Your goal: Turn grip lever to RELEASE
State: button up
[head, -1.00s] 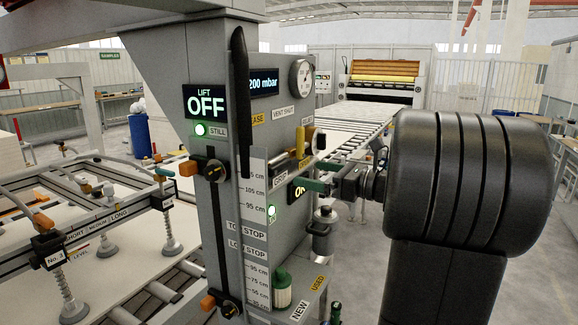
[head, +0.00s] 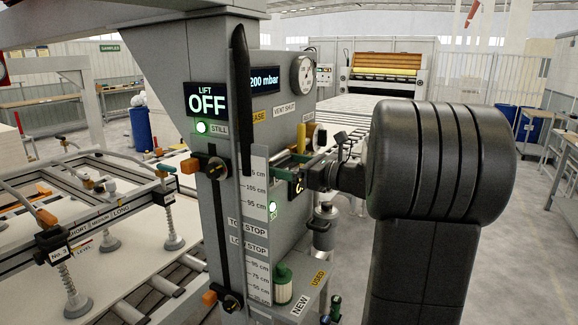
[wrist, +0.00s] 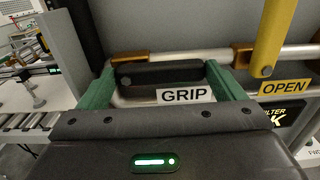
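The control column (head: 215,245) stands in the middle of the head view, with a RELEASE label (head: 262,116) partly hidden by a dark upright bar. In the wrist view, a dark bar with a round pivot (wrist: 160,73), seemingly the grip lever, lies just above the GRIP label (wrist: 184,95). My gripper (wrist: 160,80) is open, its green fingers spread on either side of that bar and label. I cannot tell whether they touch it. In the head view my gripper (head: 290,171) is close to the column's face, and the lever is mostly hidden there.
A yellow lever (wrist: 273,35) with an OPEN label stands right of my fingers, by a metal pipe (wrist: 200,57). A gauge (head: 302,73) and canister (head: 323,228) are on the column. The LIFT display (head: 206,99) reads OFF. A suction frame (head: 100,220) stands left.

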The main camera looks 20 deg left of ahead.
aim_at(284, 158)
jog(key=c, duration=0.4)
jog(key=n+b, duration=0.1)
jog(key=n, duration=0.1)
jog(key=r+n+b, duration=0.1)
jog(key=b, duration=0.1)
jog(key=shift+s+n, duration=0.15)
jog(key=shift+n, duration=0.25)
jog(key=n+b, duration=0.2)
jog(key=n, duration=0.1)
jog(key=r+n+b, duration=0.1)
jog(key=shift+s+n, duration=0.3)
jog(key=shift+s, duration=0.1)
jog(key=n+b, duration=0.3)
jog(key=s+n+b, duration=0.1)
jog(key=shift+s+a+r+n+b, duration=0.1)
jog(key=shift+r+n+b, duration=0.2)
jog(key=shift+r, duration=0.05)
jog(key=n+b, duration=0.1)
jog(key=s+n+b, duration=0.1)
jog(key=n+b, duration=0.2)
jog(key=n, duration=0.1)
jog(key=shift+s+r, duration=0.25)
